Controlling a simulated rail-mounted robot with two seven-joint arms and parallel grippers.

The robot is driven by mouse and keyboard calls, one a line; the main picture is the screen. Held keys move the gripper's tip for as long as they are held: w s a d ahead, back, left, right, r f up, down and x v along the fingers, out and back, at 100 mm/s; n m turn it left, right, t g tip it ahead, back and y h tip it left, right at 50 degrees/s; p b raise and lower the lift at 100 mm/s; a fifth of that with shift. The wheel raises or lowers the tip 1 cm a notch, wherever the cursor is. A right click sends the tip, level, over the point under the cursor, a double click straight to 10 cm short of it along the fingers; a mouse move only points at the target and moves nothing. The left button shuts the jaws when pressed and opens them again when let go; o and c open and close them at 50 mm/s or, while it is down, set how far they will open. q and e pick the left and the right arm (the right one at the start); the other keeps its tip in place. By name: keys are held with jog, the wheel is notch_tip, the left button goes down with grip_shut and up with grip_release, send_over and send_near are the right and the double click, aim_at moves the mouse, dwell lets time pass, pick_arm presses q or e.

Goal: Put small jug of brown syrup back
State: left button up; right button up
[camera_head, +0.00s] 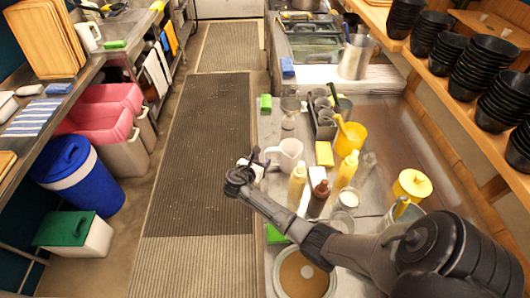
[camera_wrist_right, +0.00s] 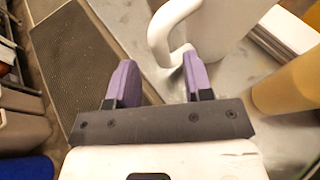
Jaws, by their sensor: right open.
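A white jug (camera_head: 290,155) with a side handle stands near the left edge of the metal counter (camera_head: 375,135). I cannot make out its contents. In the right wrist view the white jug (camera_wrist_right: 225,30) is at the top, and its curved handle comes down close to the right finger. My right gripper (camera_head: 256,157) is at the counter's aisle edge, just left of the jug. In the wrist view its two purple fingers (camera_wrist_right: 160,84) stand apart with nothing between them. My left gripper is not in view. No small jug with visible brown syrup can be made out.
Two yellowish squeeze bottles (camera_head: 297,186) and a brown bottle (camera_head: 319,199) stand in front of the jug. A yellow container (camera_head: 350,139) and a dark rack of cups (camera_head: 324,120) are behind it, to the right. The aisle mat (camera_head: 200,150) is clear.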

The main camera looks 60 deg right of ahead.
jog(key=p+v, duration=0.4)
jog(key=v, duration=0.3)
jog(key=shift+a, duration=0.25)
jog(key=shift+r, duration=0.1)
